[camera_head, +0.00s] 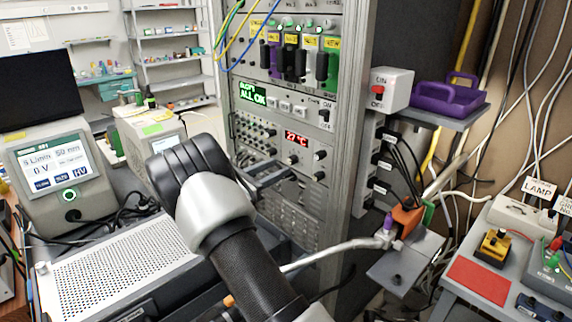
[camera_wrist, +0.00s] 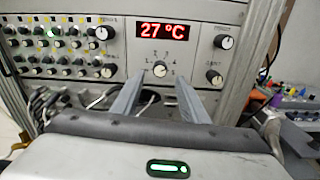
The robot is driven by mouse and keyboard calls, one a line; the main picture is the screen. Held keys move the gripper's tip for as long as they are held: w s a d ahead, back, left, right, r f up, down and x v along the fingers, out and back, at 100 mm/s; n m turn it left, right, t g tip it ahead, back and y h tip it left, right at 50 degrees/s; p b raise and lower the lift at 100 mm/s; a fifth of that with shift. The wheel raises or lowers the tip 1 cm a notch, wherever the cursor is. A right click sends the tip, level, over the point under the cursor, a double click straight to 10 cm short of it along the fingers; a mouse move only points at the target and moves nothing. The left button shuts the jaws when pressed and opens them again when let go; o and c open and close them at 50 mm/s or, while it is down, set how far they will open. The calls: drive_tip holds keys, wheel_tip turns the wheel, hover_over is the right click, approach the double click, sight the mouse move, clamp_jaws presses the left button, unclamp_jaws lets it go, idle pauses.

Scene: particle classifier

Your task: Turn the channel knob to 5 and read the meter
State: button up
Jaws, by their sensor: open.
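The channel knob (camera_wrist: 160,69) is a small grey dial with numbers printed in an arc around it; its pointer is too small to read. The meter (camera_wrist: 162,30) above it glows red and shows 27 °C; it also shows in the head view (camera_head: 297,138). My gripper (camera_wrist: 161,84) is open and empty. Its two fingers point at the panel, one to each side of the knob in the picture. I cannot tell how far they are from the panel. In the head view my gripper (camera_head: 272,176) is in front of the rack, just below the meter.
Other knobs (camera_wrist: 223,42) and (camera_wrist: 214,76) stand right of the meter. Several small knobs (camera_wrist: 60,52) fill the left panel. Cables (camera_wrist: 97,98) hang below.

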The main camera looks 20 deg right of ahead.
sight(289, 162)
drive_tip(key=x, duration=0.5)
clamp_jaws()
